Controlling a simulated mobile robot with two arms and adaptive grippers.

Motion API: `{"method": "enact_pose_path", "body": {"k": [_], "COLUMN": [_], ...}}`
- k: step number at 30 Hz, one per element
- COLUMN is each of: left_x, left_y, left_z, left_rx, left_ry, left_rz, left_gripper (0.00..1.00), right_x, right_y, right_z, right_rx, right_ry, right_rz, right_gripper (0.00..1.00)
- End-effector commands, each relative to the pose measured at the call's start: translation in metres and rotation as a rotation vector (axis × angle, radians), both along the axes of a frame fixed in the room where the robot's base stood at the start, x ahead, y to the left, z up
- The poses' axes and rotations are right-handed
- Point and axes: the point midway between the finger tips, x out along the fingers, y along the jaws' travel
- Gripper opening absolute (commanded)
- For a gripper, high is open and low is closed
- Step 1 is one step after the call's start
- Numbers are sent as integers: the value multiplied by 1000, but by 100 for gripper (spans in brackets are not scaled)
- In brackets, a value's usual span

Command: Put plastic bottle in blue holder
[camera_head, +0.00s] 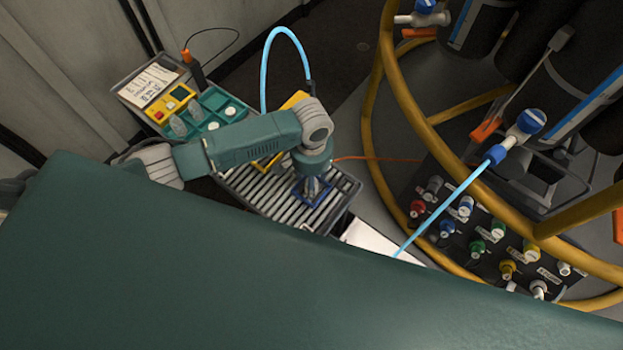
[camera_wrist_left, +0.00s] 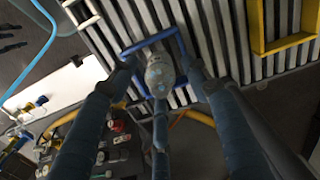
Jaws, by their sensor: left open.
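The blue holder (camera_head: 324,203) is a square frame on the slatted top of a grey cart. It also shows in the wrist view (camera_wrist_left: 150,43). A clear, pale plastic bottle (camera_wrist_left: 160,76) stands at the blue frame, seen from above. Whether it is fully inside the frame I cannot tell. My left gripper (camera_head: 312,187) points down over the blue holder. In the wrist view its fingers (camera_wrist_left: 160,68) are spread around the bottle, open, with gaps at the sides. My right gripper is not in view.
A teal tray (camera_head: 213,100) with clear bottles (camera_head: 178,126) stands at the cart's far end, beside a yellow device (camera_head: 170,103). A yellow frame (camera_wrist_left: 258,35) lies near the blue holder. A yellow railing (camera_head: 375,150) and a connector panel (camera_head: 480,235) stand right of the cart.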

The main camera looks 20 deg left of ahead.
Motion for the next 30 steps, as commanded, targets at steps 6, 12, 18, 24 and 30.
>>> {"method": "enact_pose_path", "body": {"k": [6,12,18,24,30], "left_x": [2,2,1,0,0], "left_y": [-1,-1,-1,0,0], "left_z": [39,82,110,118,118], "left_rx": [-4,-3,-1,0,-1], "left_ry": [-5,-4,-2,-1,0], "left_rz": [-2,-1,0,0,0], "left_gripper": [48,48,48,48,48], "right_x": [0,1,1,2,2], "right_y": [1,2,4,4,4], "right_z": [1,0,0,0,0], "right_rx": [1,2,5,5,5], "right_ry": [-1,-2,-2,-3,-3], "right_rz": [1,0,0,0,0], "right_gripper": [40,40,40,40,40]}}
